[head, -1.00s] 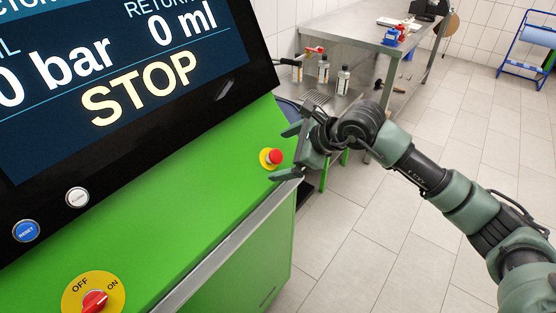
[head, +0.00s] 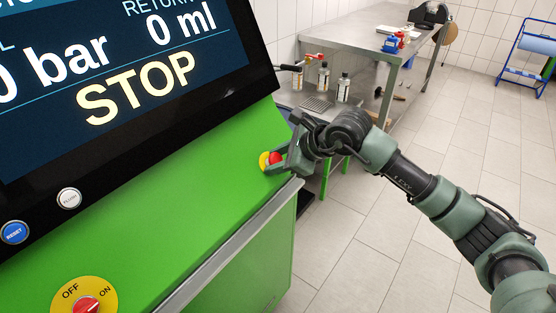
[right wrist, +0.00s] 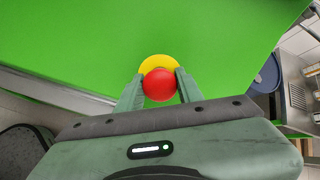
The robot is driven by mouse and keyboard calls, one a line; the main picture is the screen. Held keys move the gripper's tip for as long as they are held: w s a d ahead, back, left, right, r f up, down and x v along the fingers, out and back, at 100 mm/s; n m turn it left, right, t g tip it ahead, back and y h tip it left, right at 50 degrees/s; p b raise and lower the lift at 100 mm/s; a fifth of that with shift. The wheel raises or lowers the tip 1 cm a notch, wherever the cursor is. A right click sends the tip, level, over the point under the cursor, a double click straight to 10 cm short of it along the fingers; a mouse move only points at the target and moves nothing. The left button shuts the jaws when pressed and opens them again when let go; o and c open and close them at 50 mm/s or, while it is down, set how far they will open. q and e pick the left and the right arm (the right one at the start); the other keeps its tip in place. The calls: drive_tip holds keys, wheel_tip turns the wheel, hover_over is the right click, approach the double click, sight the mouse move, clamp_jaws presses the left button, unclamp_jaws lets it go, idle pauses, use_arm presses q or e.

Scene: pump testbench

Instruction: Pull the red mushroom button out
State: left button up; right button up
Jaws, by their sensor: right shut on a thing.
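The red mushroom button (head: 275,158) sits on a yellow round plate (head: 264,161) near the right end of the green sloped panel. In the right wrist view the red button (right wrist: 159,85) lies between the two fingers, in front of the yellow plate (right wrist: 157,64). My right gripper (head: 277,158) is shut on the button, with one finger on each side; it also shows in the right wrist view (right wrist: 159,88). In the head view its fingers partly cover the button. My left gripper is not in view.
The green panel (head: 190,205) also carries a yellow OFF/ON plate with a red knob (head: 87,306). A black screen (head: 110,80) reading STOP stands behind it, with RESET (head: 14,232) and FLUSH (head: 69,198) buttons below. A steel table (head: 355,30) stands behind my right arm.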

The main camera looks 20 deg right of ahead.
clamp_jaws()
drive_tip(key=shift+s+d+r, duration=0.1)
drive_tip(key=shift+r, duration=0.05)
drive_tip(key=shift+s+r, duration=0.1)
drive_tip(key=o, duration=1.4)
unclamp_jaws()
drive_tip(key=shift+s+d, duration=0.1)
drive_tip(key=o, duration=0.6)
drive_tip(key=shift+p+v, duration=0.55)
drive_tip(key=shift+v, duration=2.95)
